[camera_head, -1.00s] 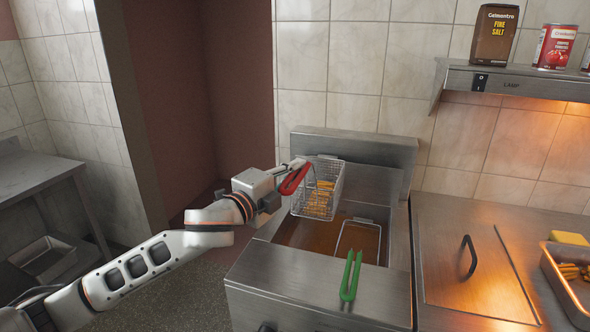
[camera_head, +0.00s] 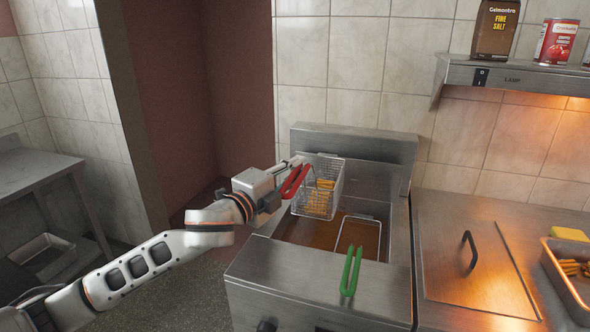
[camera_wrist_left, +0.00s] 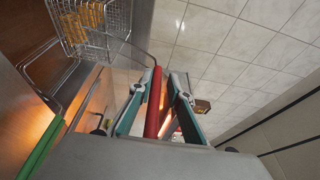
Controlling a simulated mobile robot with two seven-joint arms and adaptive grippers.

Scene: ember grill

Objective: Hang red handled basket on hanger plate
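The red-handled basket (camera_head: 318,190) is a wire mesh basket with yellow fries in it. It is above the left side of the fryer, in front of the upright steel plate (camera_head: 382,148) at the fryer's back. I cannot tell whether basket and plate touch. My left gripper (camera_head: 280,192) is at the red handle (camera_head: 295,180), left of the basket. In the left wrist view the red handle (camera_wrist_left: 153,100) lies between the fingers (camera_wrist_left: 158,108), and the basket (camera_wrist_left: 92,22) shows at the upper left. My right gripper is not in view.
A second basket with a green handle (camera_head: 351,271) sits in the right side of the fryer oil (camera_head: 318,233). A steel lid (camera_head: 475,270) and a tray (camera_head: 568,290) of fries are at the right.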

